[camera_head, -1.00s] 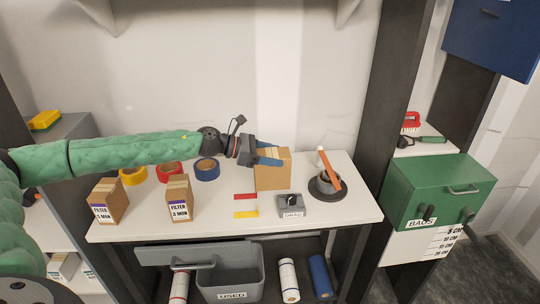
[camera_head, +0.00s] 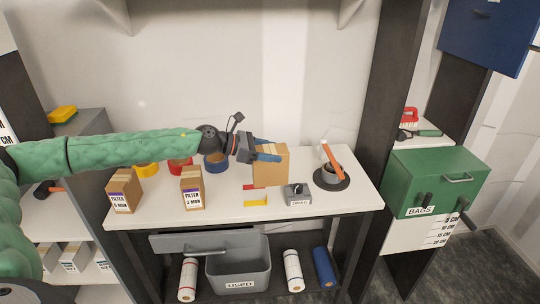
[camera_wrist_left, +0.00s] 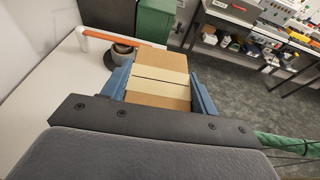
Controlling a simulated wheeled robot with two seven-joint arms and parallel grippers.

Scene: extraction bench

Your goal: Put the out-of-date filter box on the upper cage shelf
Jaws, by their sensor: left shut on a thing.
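My left gripper (camera_head: 268,150) reaches over the bench from the left and is shut on a plain-sided cardboard box (camera_head: 270,172). In the left wrist view its blue fingers (camera_wrist_left: 160,92) press on both sides of the box (camera_wrist_left: 160,70), which has a pale band with a dark seam across it. No label shows on it, and I cannot tell whether it touches the bench. Two other filter boxes stand on the bench: a left one (camera_head: 124,190) and a middle one labelled 3 MON (camera_head: 192,188). My right gripper is out of view. I cannot pick out the cage shelf for sure.
On the white bench (camera_head: 225,206) are tape rolls (camera_head: 216,163), a grey device (camera_head: 297,194) and an orange-handled tool in a round pot (camera_head: 331,172). A grey USED bin (camera_head: 238,270) is below. A green BAGS box (camera_head: 437,180) stands right, beyond a dark post (camera_head: 390,100).

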